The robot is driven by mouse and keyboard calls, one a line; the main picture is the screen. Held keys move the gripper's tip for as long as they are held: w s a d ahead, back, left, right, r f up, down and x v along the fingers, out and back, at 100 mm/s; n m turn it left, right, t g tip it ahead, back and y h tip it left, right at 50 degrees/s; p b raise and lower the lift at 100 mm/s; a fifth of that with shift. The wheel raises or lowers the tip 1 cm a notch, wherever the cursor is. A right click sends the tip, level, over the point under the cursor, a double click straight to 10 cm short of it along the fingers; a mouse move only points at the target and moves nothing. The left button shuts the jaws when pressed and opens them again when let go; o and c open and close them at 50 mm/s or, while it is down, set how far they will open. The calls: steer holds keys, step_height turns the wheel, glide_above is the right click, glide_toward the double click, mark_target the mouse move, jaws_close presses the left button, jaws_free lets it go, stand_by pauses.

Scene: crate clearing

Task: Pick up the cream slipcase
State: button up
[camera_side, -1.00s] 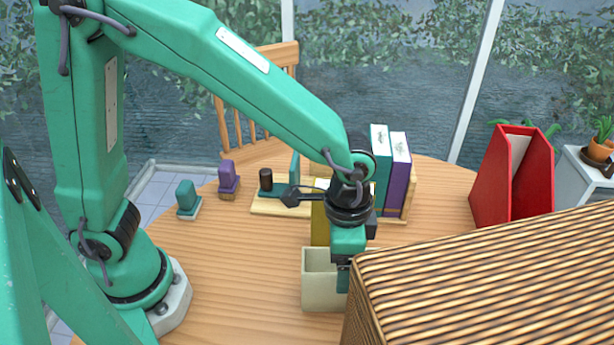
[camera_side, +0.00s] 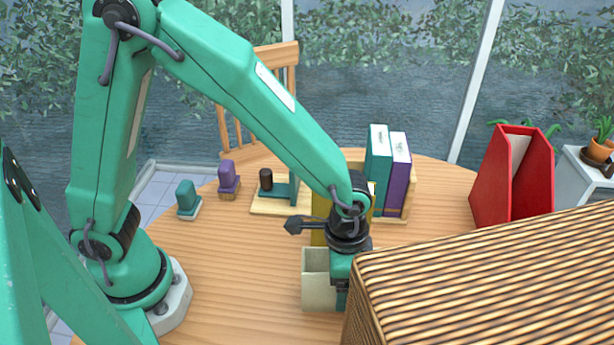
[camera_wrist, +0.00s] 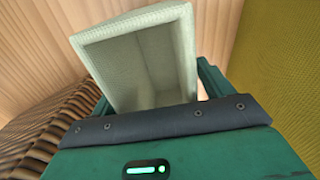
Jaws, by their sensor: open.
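The cream slipcase (camera_side: 318,290) is an open-topped box standing upright on the round wooden table. In the wrist view the slipcase (camera_wrist: 143,62) shows its open mouth and empty inside. My gripper (camera_side: 342,292) is open and points down at the slipcase's right side, partly covering it. In the wrist view the jaws of my gripper (camera_wrist: 155,92) lie either side of the slipcase's near part. Whether they touch it I cannot tell. The wicker crate hides part of my gripper in the side view.
A large wicker crate (camera_side: 490,285) stands close on the right. An olive-yellow upright thing (camera_side: 319,222) stands just behind the slipcase. Teal (camera_side: 379,165) and purple (camera_side: 398,180) books and a red file holder (camera_side: 515,175) are further back.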

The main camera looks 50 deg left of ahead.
stand_by(0.5)
steer(key=c, duration=1.2)
steer(key=shift+r, duration=5)
